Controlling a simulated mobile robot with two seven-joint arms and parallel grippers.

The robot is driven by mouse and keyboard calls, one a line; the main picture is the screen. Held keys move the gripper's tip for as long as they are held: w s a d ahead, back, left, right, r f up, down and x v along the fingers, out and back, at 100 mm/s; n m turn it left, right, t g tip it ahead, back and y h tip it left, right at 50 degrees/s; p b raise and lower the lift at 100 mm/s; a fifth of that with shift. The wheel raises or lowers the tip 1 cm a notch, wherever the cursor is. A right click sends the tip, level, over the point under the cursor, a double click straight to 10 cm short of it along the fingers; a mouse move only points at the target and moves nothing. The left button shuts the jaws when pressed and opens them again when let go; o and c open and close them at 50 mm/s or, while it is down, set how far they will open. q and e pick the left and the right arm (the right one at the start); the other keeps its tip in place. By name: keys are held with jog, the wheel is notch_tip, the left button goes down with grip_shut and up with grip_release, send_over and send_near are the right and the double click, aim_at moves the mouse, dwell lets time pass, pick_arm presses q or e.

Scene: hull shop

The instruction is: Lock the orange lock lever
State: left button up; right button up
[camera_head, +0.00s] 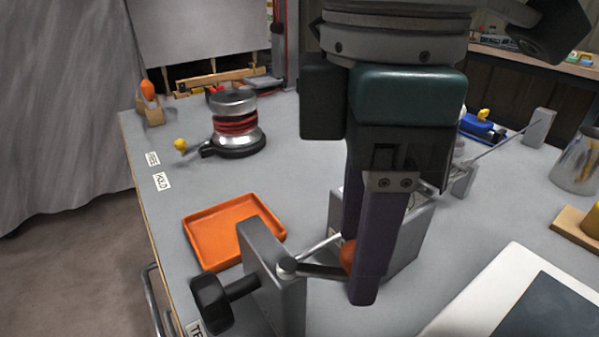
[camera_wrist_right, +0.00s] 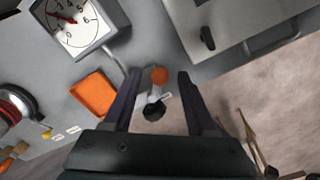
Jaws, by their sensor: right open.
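The orange lock lever has an orange ball knob (camera_head: 347,256) on a dark bar. The bar runs from a pivot on an upright grey block (camera_head: 262,262). My right gripper (camera_head: 360,280) points down at the knob, and its near finger hides part of it. In the wrist view the orange knob (camera_wrist_right: 159,75) shows between the two fingertips of my open right gripper (camera_wrist_right: 157,80), with a gap on each side. A black handwheel (camera_head: 211,302) sits on the block's left side, and it also shows in the wrist view (camera_wrist_right: 154,112). My left gripper is not in view.
A red and silver round device (camera_head: 235,122) stands farther back. A white-edged dark panel (camera_head: 478,300) lies at front right.

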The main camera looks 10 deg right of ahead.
grip_shut()
dwell(0.4)
